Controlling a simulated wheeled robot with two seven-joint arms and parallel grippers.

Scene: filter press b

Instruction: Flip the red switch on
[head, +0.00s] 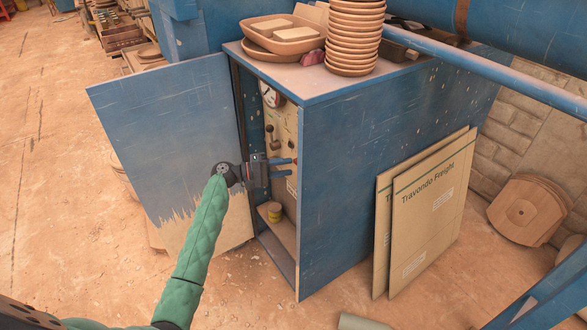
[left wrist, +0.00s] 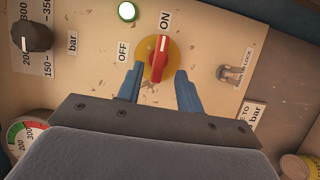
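The red switch (left wrist: 161,56) is a red handle on a round yellow base, on the panel in the left wrist view. Its handle stands nearly upright in the picture, its white mark at the end toward the ON label (left wrist: 165,20). The OFF label (left wrist: 123,52) is left of it. My left gripper (left wrist: 159,88) is open and empty, its blue fingers either side of the switch's lower part; contact cannot be told. In the head view my left gripper (head: 290,167) reaches into the open blue cabinet (head: 370,170), and the switch cannot be made out. My right gripper is not in view.
The cabinet door (head: 165,130) stands open at left. A green lamp (left wrist: 127,11), a black knob (left wrist: 32,38), a toggle (left wrist: 229,75) and a gauge (left wrist: 27,134) surround the switch. Cardboard sheets (head: 430,215) lean on the cabinet's right side; stacked plates (head: 354,35) stand on top.

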